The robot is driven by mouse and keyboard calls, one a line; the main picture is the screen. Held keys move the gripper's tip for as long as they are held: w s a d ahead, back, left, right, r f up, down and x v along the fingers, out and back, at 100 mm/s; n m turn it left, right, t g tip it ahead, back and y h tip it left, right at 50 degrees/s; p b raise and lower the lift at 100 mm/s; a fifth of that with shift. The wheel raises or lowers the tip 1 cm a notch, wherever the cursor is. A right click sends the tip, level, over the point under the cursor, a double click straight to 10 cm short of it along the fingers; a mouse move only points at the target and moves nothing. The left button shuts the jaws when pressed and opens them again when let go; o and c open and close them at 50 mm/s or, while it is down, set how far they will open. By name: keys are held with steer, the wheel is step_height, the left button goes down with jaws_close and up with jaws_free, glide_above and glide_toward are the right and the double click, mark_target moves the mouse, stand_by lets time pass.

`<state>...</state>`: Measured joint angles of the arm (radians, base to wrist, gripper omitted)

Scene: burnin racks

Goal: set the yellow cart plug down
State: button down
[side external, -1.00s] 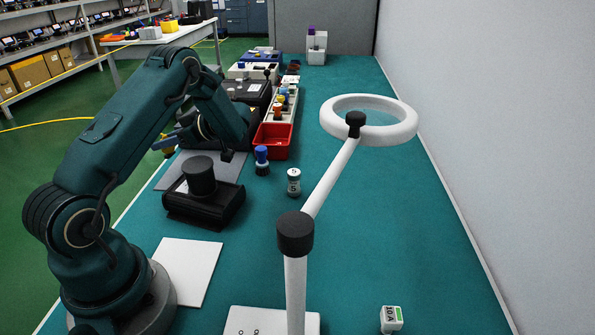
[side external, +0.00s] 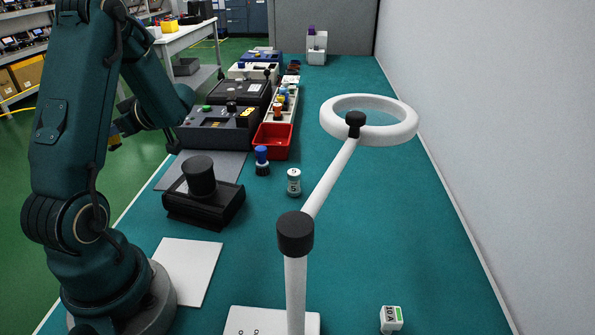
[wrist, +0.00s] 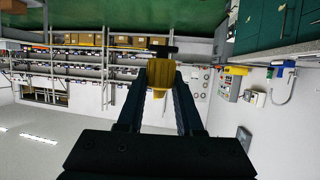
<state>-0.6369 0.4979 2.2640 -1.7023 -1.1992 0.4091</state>
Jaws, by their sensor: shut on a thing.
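My gripper (wrist: 160,85) is shut on the yellow cart plug (wrist: 160,72), which shows between the two dark fingers in the wrist view. A dark crosspiece shows at the plug's far end. In the side view my gripper (side external: 124,130) is at the left, partly hidden by my own arm. A small yellow patch by it, probably the plug (side external: 114,141), appears against the green floor, left of the bench edge and clear of any surface.
The teal bench (side external: 370,240) has open room at right. Along its left side stand a dark device with buttons (side external: 215,130), a red bin (side external: 272,140), a black knobbed fixture (side external: 203,208) and a white sheet (side external: 185,270). A white ring lamp (side external: 400,130) rises mid-bench.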

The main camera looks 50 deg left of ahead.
steer(key=w+d+r+m+t+y, duration=0.1)
steer(key=w+d+r+m+t, duration=0.1)
steer(key=w+d+m+t, duration=0.35)
steer(key=w+d+r+m+t+y, duration=0.1)
steer(key=w+d+m+t, duration=0.15)
steer(key=w+d, duration=0.65)
steer(key=w+d+r+m+t+h, duration=0.1)
steer(key=w+d+r+m+t, duration=0.1)
steer(key=d, duration=0.6)
steer(key=w+d+r+m+t+h, duration=0.1)
steer(key=d+m+t, duration=0.3)
steer(key=d, duration=0.5)
steer(key=shift+w+d+r+t, duration=0.25)
steer(key=shift+w+r+t, duration=0.15)
steer(key=shift+t, duration=0.5)
